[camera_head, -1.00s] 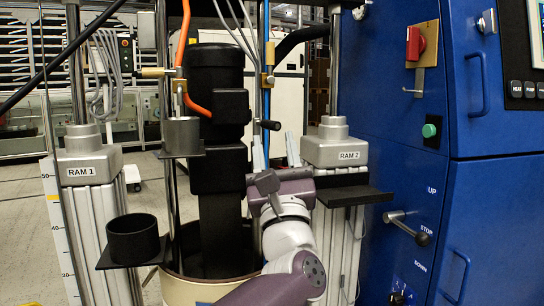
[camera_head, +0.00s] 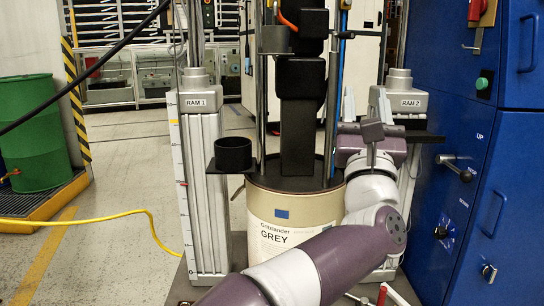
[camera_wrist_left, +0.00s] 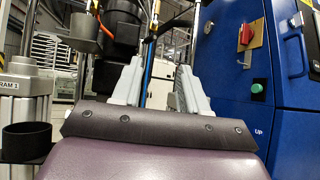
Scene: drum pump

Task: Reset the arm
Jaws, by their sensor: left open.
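My left arm (camera_head: 335,262) comes in from the bottom in the head view and reaches up in front of the drum pump's right side. My left gripper (camera_head: 363,97) points away from me, near the RAM 2 post (camera_head: 405,98). In the left wrist view my gripper (camera_wrist_left: 160,67) has its two pale fingers apart, with nothing between them. The beige drum (camera_head: 290,215), labelled Gritzlander GREY, stands between the RAM 1 post (camera_head: 202,190) and RAM 2. My arm hides its lower right side. My right gripper is out of view.
A black cup holder (camera_head: 233,157) juts out beside RAM 1. The blue cabinet (camera_head: 500,195) with a lever (camera_head: 458,172) stands at right. A green barrel (camera_head: 32,130) sits on a yellow-edged pallet at left. A yellow hose (camera_head: 105,217) crosses the open floor there.

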